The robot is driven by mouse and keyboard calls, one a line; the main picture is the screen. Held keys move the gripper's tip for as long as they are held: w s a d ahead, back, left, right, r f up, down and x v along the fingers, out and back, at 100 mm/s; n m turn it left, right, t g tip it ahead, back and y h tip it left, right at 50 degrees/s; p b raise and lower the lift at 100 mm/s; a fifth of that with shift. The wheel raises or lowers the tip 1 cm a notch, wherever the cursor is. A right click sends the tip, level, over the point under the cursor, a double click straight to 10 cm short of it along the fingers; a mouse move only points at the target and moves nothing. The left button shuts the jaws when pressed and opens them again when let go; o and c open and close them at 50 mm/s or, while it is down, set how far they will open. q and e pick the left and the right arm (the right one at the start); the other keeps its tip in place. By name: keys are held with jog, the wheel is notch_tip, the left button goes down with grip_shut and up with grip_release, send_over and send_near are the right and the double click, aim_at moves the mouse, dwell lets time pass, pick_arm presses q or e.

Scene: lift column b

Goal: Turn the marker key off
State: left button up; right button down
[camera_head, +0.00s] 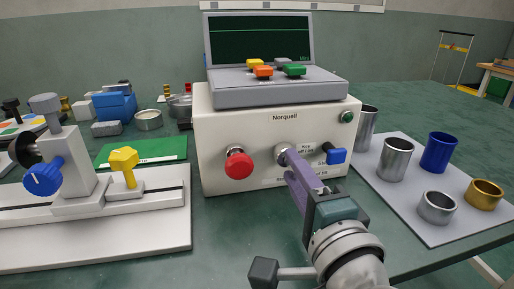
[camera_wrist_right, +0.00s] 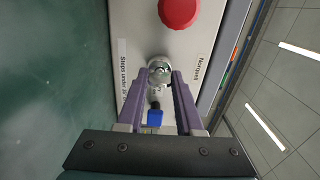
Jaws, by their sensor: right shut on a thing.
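The marker key (camera_head: 281,149) is a silver knob on the front face of the white Norquell box (camera_head: 215,125), beside a small label that is partly hidden. In the right wrist view the key (camera_wrist_right: 159,68) sits at the tips of my purple fingers, with one finger on each side. My right gripper (camera_head: 292,163) is shut on the key and reaches it from the front right. The fingers partly cover the key in the head view, and its exact turn is hard to read. My left gripper is not in view.
A red mushroom button (camera_head: 238,163) is left of the key, and a blue lever (camera_head: 337,156) is to its right. A green button (camera_head: 347,117) is at the upper right. A grey tray (camera_head: 405,208) with metal cups stands right, and a white fixture (camera_head: 150,220) left.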

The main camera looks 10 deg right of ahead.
jog(key=c, duration=0.6)
grip_release()
jog(key=shift+o, duration=0.2)
jog(key=shift+s, duration=0.1)
jog(key=shift+s, duration=0.35)
jog(key=s+p, duration=0.1)
jog(key=s, duration=0.8)
jog(key=shift+d, duration=0.15)
